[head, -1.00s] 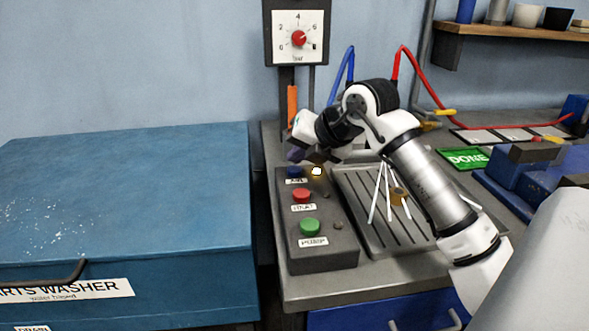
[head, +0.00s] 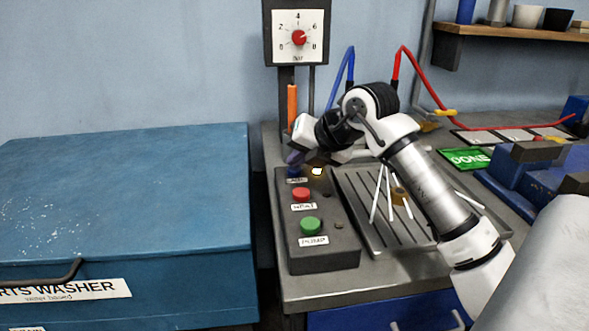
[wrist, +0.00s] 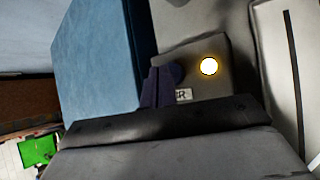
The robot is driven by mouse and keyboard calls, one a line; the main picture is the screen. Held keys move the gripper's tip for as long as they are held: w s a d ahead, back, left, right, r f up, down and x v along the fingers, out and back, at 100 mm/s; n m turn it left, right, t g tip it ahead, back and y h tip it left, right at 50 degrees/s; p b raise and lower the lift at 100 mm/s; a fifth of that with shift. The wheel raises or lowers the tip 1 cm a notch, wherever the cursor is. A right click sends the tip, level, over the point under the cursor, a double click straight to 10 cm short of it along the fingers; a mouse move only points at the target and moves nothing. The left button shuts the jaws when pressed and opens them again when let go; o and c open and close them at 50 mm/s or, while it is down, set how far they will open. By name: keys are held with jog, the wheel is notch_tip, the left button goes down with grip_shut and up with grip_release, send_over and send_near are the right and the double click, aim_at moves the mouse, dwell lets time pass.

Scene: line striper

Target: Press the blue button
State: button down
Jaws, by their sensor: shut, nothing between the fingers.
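The blue button (head: 293,172) is at the far end of a dark grey control box (head: 325,256), partly hidden by my gripper. In the wrist view, the blue button (wrist: 173,74) shows dark beside the fingers, above a white label. My gripper (head: 295,158) is shut and empty, with its fingertips just above or at the button. I cannot tell whether they touch it. In the wrist view, the gripper (wrist: 150,88) partly covers the box. A lamp (head: 317,171) beside the blue button glows yellow-white; it is also lit in the wrist view (wrist: 209,66).
A red button (head: 301,195) and a green button (head: 309,225) sit nearer on the same box, with unlit lamps beside them. A ribbed tray (head: 355,205) with white rods stands right. A blue parts washer (head: 125,200) stands left. A gauge (head: 299,38) hangs behind.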

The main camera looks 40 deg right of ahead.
aim_at(298, 171)
jog(key=shift+f, duration=0.3)
jog(key=shift+r, duration=0.1)
dwell(0.3)
jog(key=shift+r, duration=0.8)
jog(key=shift+r+p, duration=1.65)
jog(key=shift+r, duration=0.9)
jog(key=shift+f, duration=0.1)
